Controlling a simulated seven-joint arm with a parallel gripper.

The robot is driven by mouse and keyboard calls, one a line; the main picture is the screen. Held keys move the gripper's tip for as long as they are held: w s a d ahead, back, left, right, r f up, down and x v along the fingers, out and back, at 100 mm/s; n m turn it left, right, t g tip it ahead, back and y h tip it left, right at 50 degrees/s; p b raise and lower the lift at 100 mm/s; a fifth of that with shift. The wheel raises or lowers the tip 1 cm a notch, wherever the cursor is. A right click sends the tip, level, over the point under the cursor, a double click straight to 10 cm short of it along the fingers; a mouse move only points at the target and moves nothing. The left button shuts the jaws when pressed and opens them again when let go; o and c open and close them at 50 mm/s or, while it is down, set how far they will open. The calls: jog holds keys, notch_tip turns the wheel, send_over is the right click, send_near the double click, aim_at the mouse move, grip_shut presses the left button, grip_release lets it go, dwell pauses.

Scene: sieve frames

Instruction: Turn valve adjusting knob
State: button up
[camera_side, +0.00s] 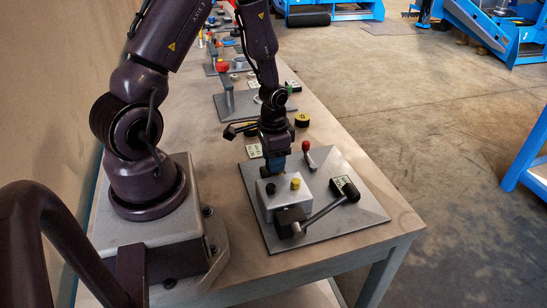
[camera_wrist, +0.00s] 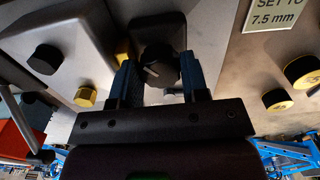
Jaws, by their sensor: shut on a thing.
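The adjusting knob (camera_wrist: 159,66) is black with a pale pointer line. In the wrist view it sits between the two blue fingers of my gripper (camera_wrist: 161,82), which are shut on its sides. In the side view my gripper (camera_side: 275,166) points down at the back of the grey box (camera_side: 279,203) on the metal plate, and the knob is hidden there.
A long lever (camera_side: 328,209) lies in front, and a red-handled lever (camera_side: 307,150) stands behind. A label (camera_wrist: 273,17) reads "SET TO 7.5 mm".

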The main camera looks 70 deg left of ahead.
jog(key=o, duration=0.6)
jog(key=shift+o, duration=0.2)
jog(key=shift+r, duration=0.15)
notch_tip(320, 180, up, 13)
jog(key=shift+s, duration=0.1)
